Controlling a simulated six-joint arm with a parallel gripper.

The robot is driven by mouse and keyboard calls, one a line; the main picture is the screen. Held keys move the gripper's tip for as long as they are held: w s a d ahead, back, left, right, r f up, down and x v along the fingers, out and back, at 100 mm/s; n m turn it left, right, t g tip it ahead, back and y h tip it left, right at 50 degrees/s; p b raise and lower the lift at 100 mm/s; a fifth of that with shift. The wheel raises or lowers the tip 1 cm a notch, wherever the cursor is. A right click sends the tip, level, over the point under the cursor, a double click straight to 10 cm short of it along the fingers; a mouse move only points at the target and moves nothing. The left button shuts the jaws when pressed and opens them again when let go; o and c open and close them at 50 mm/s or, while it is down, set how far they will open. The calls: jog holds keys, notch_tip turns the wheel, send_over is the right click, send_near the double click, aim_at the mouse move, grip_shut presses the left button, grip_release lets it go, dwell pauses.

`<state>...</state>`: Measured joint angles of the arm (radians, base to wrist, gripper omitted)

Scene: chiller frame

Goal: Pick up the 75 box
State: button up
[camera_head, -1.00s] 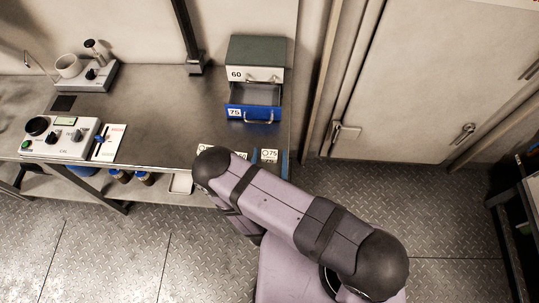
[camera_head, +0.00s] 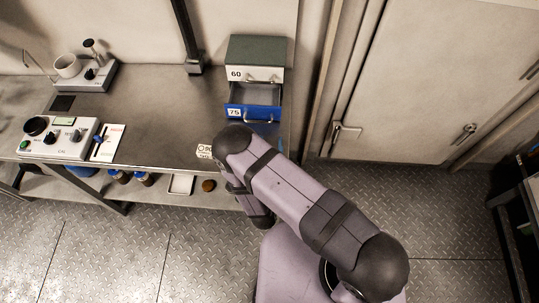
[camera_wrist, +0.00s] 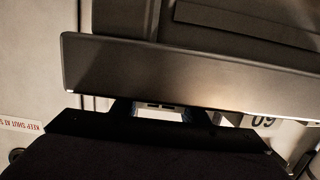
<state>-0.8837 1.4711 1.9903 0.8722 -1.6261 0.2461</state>
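A small cabinet with a dark green top (camera_head: 258,48) stands at the right end of the bench. Its upper white front (camera_head: 238,73) reads 60. Below it, a blue-fronted drawer marked 75 (camera_head: 236,113) is pulled out, and its grey inside shows. No separate box marked 75 can be made out. In the head view my arm hides my gripper. In the wrist view a dark shape fills the bottom, with a wide grey bar (camera_wrist: 180,75) across the upper part and an upside-down 60 label (camera_wrist: 264,121) at right. The fingers cannot be told apart.
A card marked 60 (camera_head: 205,150) lies at the bench's front edge beside my arm. Control units (camera_head: 58,138) stand at the bench's left. A dark post (camera_head: 188,40) rises behind. The bench middle (camera_head: 165,110) is clear. A closed door (camera_head: 420,80) is at right.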

jog(key=shift+r, duration=0.15)
notch_tip(320, 180, up, 10)
jog(key=b, duration=0.1)
dwell(0.9)
